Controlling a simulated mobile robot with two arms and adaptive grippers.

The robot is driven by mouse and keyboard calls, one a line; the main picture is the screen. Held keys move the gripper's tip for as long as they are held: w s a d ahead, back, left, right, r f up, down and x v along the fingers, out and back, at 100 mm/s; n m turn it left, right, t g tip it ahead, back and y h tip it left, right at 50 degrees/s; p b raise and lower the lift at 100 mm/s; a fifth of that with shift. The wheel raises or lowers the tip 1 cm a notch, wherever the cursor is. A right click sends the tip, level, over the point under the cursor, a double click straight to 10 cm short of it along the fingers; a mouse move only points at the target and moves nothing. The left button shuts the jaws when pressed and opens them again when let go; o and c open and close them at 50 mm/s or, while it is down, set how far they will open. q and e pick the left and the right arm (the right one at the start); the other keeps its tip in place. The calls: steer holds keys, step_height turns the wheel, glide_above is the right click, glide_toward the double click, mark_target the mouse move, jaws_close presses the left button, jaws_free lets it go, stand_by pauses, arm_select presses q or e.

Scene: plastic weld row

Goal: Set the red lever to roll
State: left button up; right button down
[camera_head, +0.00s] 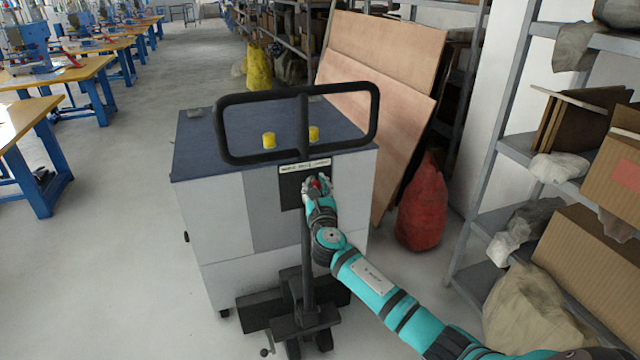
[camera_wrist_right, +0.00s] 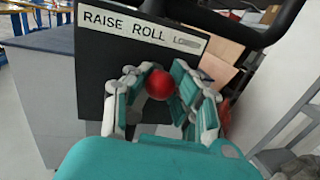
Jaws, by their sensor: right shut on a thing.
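The red lever's round knob (camera_wrist_right: 160,85) sits between the two fingers of my right gripper (camera_wrist_right: 158,90), which is shut on it. In the head view the knob (camera_head: 316,184) is a small red spot in my right gripper (camera_head: 318,186). The knob is in front of a black panel (camera_wrist_right: 92,75). A white label plate (camera_wrist_right: 145,30) above reads "RAISE", "ROLL" and a blurred word starting with L. The knob is roughly below "ROLL" or a little right of it; the exact notch cannot be told. The lever's stem is hidden. My left gripper is out of view.
A dark handle loop (camera_head: 300,90) rises above the panel, with a grey blue-topped cabinet (camera_head: 225,215) behind. Shelving (camera_head: 490,165) and a red sack (camera_head: 423,205) stand right. Workbenches (camera_head: 75,80) line the left. Floor (camera_head: 110,270) is clear left of the cabinet.

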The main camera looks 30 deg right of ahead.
steer(key=shift+w+a+f+n+t+p, duration=0.15)
steer(key=shift+a+n, duration=0.2)
steer(key=shift+n, duration=0.25)
steer(key=shift+a+r+n+t+p, duration=0.15)
steer(key=shift+a+n, duration=0.15)
steer(key=shift+n, duration=0.3)
steer(key=shift+a+f, duration=0.1)
steer(key=shift+f, duration=0.05)
steer(key=c, duration=1)
jaws_free()
steer(key=v, duration=1.2)
